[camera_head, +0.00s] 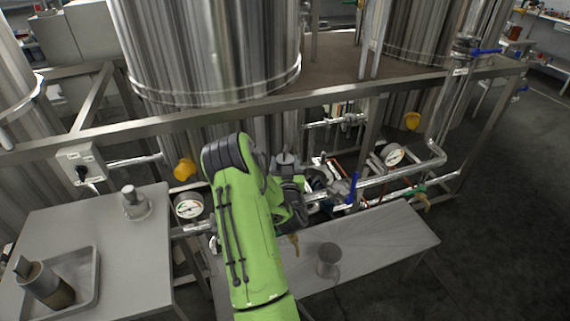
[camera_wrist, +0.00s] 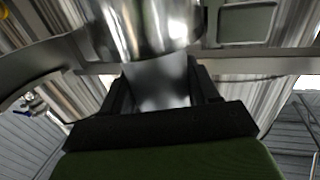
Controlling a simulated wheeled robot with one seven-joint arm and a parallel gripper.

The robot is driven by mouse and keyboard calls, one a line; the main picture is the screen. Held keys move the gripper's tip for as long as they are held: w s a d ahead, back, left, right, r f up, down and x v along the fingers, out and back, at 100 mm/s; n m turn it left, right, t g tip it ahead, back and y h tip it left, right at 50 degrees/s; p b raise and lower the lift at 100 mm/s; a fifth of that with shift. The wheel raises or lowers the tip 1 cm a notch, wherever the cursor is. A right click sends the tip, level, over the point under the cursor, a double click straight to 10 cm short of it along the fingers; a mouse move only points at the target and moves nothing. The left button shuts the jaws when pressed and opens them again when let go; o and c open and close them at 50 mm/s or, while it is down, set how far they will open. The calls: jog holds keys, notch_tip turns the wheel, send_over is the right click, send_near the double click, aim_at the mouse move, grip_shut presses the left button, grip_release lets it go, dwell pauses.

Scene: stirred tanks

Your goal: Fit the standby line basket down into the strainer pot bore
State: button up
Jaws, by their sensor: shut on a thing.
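In the wrist view my gripper (camera_wrist: 160,82) is shut on a plain grey metal piece (camera_wrist: 160,88), which shows between the two black fingers. I take it to be the handle of the standby line basket; the basket's body is not clearly seen. In the head view my gripper (camera_head: 291,196) is at the pipework below the big tank, largely hidden by my green arm. A grey knobbed metal part (camera_head: 287,163) shows just above it; I cannot tell whether it is the basket or a fitting. The strainer pot bore cannot be made out.
A tray (camera_head: 92,262) on the left table holds a dark cylinder with a handle (camera_head: 48,288). A small metal part (camera_head: 134,203) stands behind it. A grey cup (camera_head: 328,260) stands on the right bench (camera_head: 385,240). Pipes, a blue valve handle (camera_head: 353,188) and gauges (camera_head: 189,206) crowd my gripper.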

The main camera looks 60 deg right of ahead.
jog(key=shift+f+b, duration=0.9)
jog(key=shift+f, duration=0.1)
jog(key=o, duration=1.3)
jog(key=shift+a+f, duration=0.1)
